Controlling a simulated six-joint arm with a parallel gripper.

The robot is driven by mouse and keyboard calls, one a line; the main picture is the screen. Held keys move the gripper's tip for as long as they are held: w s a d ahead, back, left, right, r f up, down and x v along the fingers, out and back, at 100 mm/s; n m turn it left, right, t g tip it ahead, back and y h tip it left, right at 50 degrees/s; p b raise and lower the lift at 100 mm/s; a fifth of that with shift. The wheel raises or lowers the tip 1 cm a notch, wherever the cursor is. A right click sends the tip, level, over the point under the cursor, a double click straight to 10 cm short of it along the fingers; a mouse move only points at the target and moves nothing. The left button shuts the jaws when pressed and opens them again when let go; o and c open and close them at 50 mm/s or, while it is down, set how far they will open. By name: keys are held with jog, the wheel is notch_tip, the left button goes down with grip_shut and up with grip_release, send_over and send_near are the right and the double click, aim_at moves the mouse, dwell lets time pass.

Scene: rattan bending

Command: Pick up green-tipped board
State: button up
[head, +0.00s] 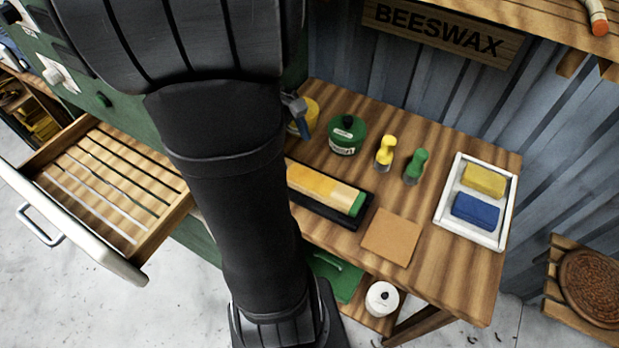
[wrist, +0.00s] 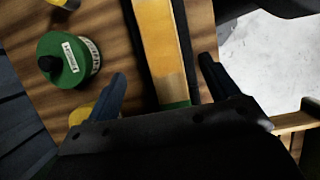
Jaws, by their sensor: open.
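The green-tipped board (head: 325,188) is a long yellow-tan block in a black tray on the wooden bench. Its right end is green in the head view; my arm hides its left end. In the wrist view the board (wrist: 160,45) runs from the top edge down between the fingers of my gripper (wrist: 163,72), with a green end near the palm. The gripper is open, one finger on each side, with gaps to the board. In the head view, one bluish finger shows beside a yellow container; the rest is hidden behind my arm.
A green jar (head: 347,135), a yellow-topped tool (head: 385,150) and a green-topped one (head: 416,166) stand behind the board. A tan sheet (head: 391,236) and a white tray (head: 447,219) with two sponges lie to its right. An open slatted drawer (head: 84,257) is at left.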

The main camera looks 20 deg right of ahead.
aim_at(310, 180)
jog(key=x, duration=0.4)
jog(key=shift+f, duration=0.15)
jog(key=x, duration=0.5)
jog(key=shift+s+d, duration=0.2)
jog(key=shift+s, duration=0.05)
jog(key=c, duration=1.2)
